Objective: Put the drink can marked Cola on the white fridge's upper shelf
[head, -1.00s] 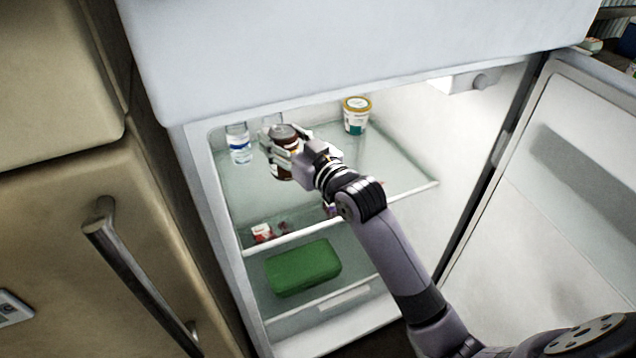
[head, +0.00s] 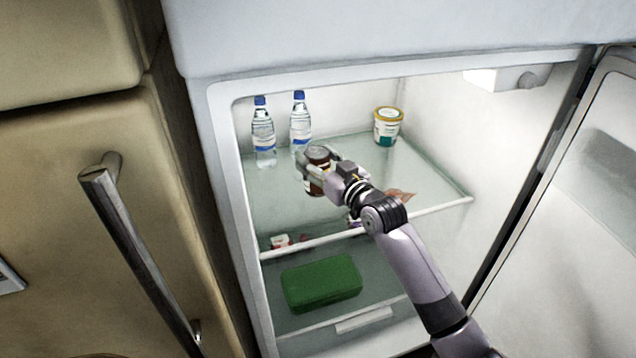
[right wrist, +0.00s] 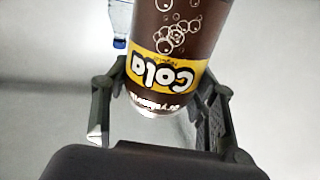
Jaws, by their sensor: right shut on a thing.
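The brown drink can marked Cola (head: 318,156) is in my right gripper (head: 320,175), inside the white fridge (head: 222,150). In the right wrist view the can (right wrist: 177,50) fills the space between the two fingers, its yellow Cola label upside down in the picture. My right gripper (right wrist: 165,110) is shut on it. The can is upright or nearly so, over the glass upper shelf (head: 270,205). I cannot tell whether its base touches the shelf. My left gripper is not in view.
Two water bottles (head: 263,135) (head: 300,125) stand behind the can at the shelf's back left. A tub with a yellow lid (head: 388,127) stands at the back right. A green box (head: 321,284) lies on the lower shelf. The fridge door (head: 570,200) is open at right.

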